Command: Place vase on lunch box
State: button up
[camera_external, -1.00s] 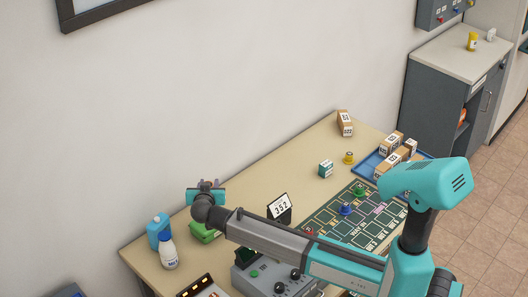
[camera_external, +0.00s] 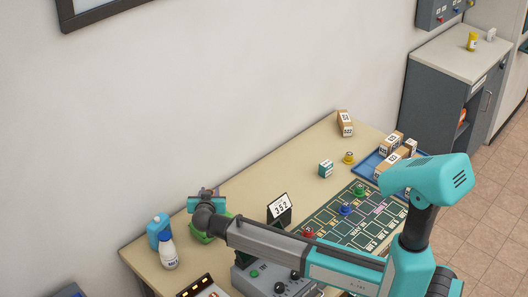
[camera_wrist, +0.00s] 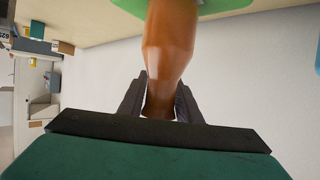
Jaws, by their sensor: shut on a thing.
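My gripper (camera_wrist: 160,100) is shut on the orange-brown vase (camera_wrist: 170,40), which fills the middle of the wrist view between the two dark fingers. The green lunch box (camera_wrist: 222,6) shows at the top edge of that view, beyond the vase's far end. I cannot tell whether vase and lunch box touch. In the external view my gripper (camera_external: 206,203) is above the lunch box (camera_external: 203,238) at the table's left part. My wrist and gripper hide most of the lunch box and the vase there.
A blue jug (camera_external: 158,230) and a white milk bottle (camera_external: 168,252) stand just left of the lunch box. A number sign (camera_external: 280,207) stands to the right. A blue tray (camera_external: 372,162) with boxes is at the far right.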

jog(key=shift+f, duration=0.1)
jog(key=o, duration=1.2)
jog(key=shift+r+p, duration=0.3)
jog(key=shift+p, duration=0.05)
jog(key=b+v, duration=0.3)
jog(key=v, duration=0.9)
